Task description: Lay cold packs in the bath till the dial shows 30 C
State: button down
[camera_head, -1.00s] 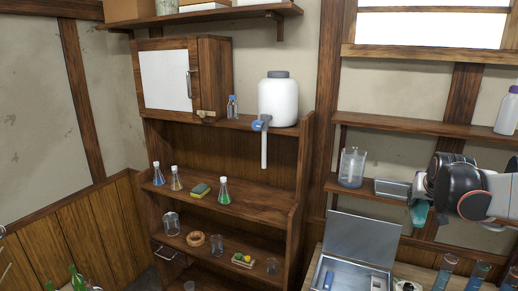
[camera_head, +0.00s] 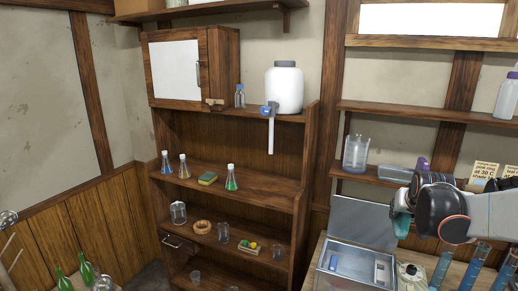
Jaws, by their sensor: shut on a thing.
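My gripper (camera_head: 404,222) is at the right, with my wrist covering most of its jaws. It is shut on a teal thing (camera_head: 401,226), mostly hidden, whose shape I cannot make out. It is above and to the right of an open metal box (camera_head: 352,272), whose lid (camera_head: 362,220) stands up at the back. In the box are a small blue and white piece (camera_head: 333,262) and a grey piece with blue (camera_head: 380,271); I cannot tell whether they are cold packs. A round whitish device (camera_head: 411,275) stands right of the box. No dial reading is legible.
Tall tubes of blue liquid (camera_head: 441,268) stand close below my arm at the right. A clear glass vessel (camera_head: 355,153) and a purple-topped thing (camera_head: 422,164) are on the shelf behind. Flasks (camera_head: 231,178) stand on the left rack, below a white jar (camera_head: 284,88).

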jog(key=s+a+f+n+y+b, duration=0.1)
jog(key=a+f+b, duration=0.5)
jog(key=f, duration=0.6)
jog(key=s+a+f+n+y+b, duration=0.1)
jog(key=s+a+f+b, duration=0.2)
jog(key=a+f+b, duration=0.4)
jog(key=s+a+f+n+y+b, duration=0.1)
jog(key=a+f+b, duration=0.6)
jog(key=f, duration=1)
jog(key=s+a+n, duration=0.1)
jog(key=s+a, duration=0.1)
jog(key=shift+a+t, duration=0.3)
jog(key=shift+a, duration=0.05)
